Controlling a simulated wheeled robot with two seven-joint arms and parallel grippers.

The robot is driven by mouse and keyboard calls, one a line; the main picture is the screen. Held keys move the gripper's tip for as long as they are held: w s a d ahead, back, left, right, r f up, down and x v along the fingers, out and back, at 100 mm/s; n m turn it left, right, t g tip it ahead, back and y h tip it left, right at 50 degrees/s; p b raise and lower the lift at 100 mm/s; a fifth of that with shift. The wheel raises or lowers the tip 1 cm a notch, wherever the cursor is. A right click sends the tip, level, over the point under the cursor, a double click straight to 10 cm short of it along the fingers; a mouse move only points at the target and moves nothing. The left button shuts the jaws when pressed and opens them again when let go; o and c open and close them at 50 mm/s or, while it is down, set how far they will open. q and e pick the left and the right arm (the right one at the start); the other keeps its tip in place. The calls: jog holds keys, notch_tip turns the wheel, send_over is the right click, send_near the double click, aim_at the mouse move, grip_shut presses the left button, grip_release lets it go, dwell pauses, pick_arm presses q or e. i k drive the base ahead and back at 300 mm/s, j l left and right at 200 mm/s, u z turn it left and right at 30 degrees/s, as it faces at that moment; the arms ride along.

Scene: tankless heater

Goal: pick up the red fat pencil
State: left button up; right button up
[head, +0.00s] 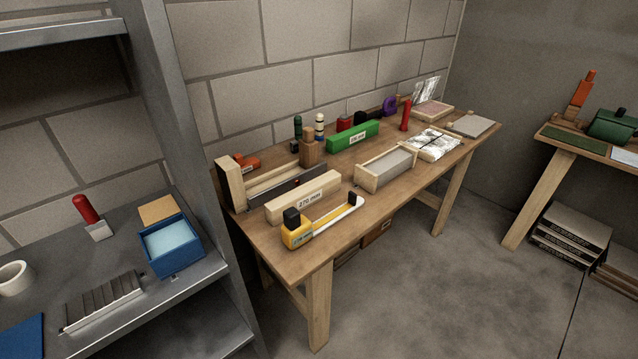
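A red upright cylinder (406,116), which looks like the fat pencil, stands toward the far right part of the wooden workbench (330,237). It is behind the grey-topped wooden box and beside a clear plastic packet. It is small in view, so I cannot make out its tip. Neither of my grippers shows in the head view.
The bench also holds a green block (353,136), a labelled wooden block (303,196), a yellow tool (298,232), a wooden box (385,169) and a shiny packet (433,144). A metal shelf (190,284) stands left. Floor (430,285) in front is clear.

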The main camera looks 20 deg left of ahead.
aim_at(408, 102)
jog(key=l+u, duration=0.1)
jog(key=u, duration=0.4)
jog(key=i+l+u, duration=0.1)
jog(key=u, duration=0.35)
jog(key=l+u, duration=0.15)
jog(key=u, duration=0.35)
jog(key=l+u, duration=0.1)
jog(key=u, duration=0.35)
jog(key=l+u, duration=0.15)
jog(key=u, duration=0.35)
jog(key=k+l+u, duration=0.15)
jog(key=l+u, duration=0.25)
jog(key=k+l+u, duration=0.15)
jog(key=l+u, duration=0.25)
jog(key=k+l+u, duration=0.2)
jog(key=u, duration=0.25)
jog(key=k+l+u, duration=0.15)
jog(key=k+u, duration=0.25)
jog(key=k+l+u, duration=0.1)
jog(key=u, duration=0.3)
jog(key=k+l, duration=0.15)
jog(key=k, duration=0.55)
jog(key=k+l, duration=0.1)
jog(key=k, duration=0.6)
